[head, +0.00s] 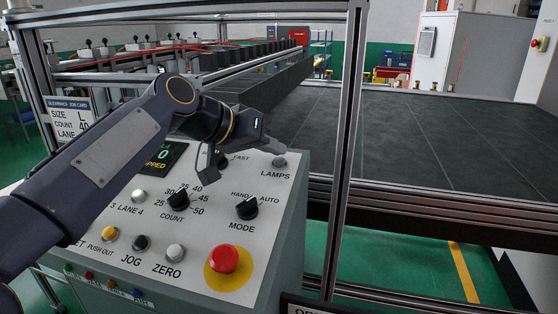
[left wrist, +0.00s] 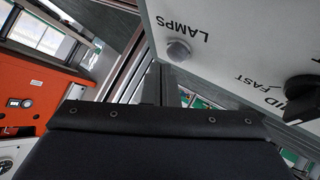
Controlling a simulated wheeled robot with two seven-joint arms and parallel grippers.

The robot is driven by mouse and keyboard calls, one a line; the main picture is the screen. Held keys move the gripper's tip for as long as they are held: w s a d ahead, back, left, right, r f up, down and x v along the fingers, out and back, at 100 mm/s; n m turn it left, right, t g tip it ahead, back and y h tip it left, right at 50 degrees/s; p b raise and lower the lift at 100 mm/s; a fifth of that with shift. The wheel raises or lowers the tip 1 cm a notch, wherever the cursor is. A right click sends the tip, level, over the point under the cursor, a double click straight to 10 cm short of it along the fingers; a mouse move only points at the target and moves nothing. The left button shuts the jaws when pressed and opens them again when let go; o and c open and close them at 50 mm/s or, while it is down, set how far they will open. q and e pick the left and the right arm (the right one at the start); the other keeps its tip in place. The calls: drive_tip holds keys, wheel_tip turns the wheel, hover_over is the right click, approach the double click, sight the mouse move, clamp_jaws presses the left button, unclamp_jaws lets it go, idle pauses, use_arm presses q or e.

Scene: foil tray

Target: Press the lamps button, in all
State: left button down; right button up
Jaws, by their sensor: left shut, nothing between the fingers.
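The lamps button (head: 279,161) is a small round grey button at the upper right of the sloping control panel, just above its LAMPS label. In the left wrist view the button (left wrist: 178,50) is unobstructed and its label appears upside down. My left gripper (head: 272,147) is shut and empty, over the upper part of the panel and close to the button in the head view. My right gripper is not in view.
The panel carries a black count knob (head: 179,199), a mode knob (head: 247,207), a red stop button (head: 224,258) and several small buttons. My left forearm covers part of its left side. A metal frame post (head: 346,150) stands right of the panel, before a dark belt (head: 430,140).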

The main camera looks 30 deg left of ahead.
use_arm(q)
drive_tip(key=shift+w+f+b, duration=0.15)
drive_tip(key=shift+f+b, duration=0.3)
drive_tip(key=shift+f, duration=0.25)
idle(0.6)
drive_tip(key=shift+r, duration=0.1)
drive_tip(key=shift+s+r+p, duration=0.2)
drive_tip(key=shift+r+p, duration=0.4)
drive_tip(key=shift+r, duration=0.1)
drive_tip(key=r+p, duration=0.1)
drive_tip(key=r, duration=0.1)
drive_tip(key=s+r+p, duration=0.1)
drive_tip(key=r+p, duration=0.1)
drive_tip(key=r, duration=0.1)
drive_tip(key=shift+s+d+p, duration=0.2)
drive_tip(key=shift+p, duration=0.1)
drive_tip(key=shift+f, duration=0.15)
idle(0.8)
